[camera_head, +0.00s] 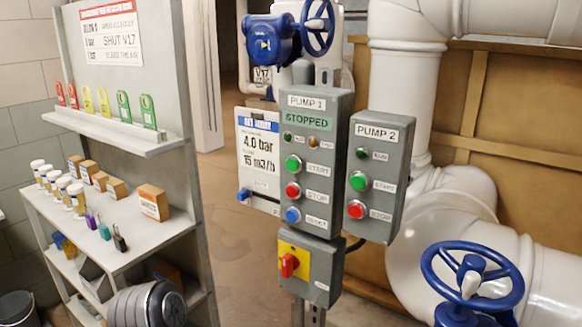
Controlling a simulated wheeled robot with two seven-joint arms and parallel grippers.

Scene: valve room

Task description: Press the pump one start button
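The grey PUMP 1 control box (316,160) stands upright on a post in the middle of the view. Its label reads PUMP 1, with a green STOPPED sign below. The green START button (293,163) is on its left side, above a red STOP button (293,191) and a blue button (292,215). Two small lamps sit above START. Nothing touches or covers the buttons. Neither of my grippers shows in the view.
The PUMP 2 box (378,177) has similar green and red buttons, right beside PUMP 1. A red-and-yellow rotary switch (290,264) is below. A shelf (125,245) with bottles and boxes stands left. White pipes and a blue handwheel (471,280) are at right.

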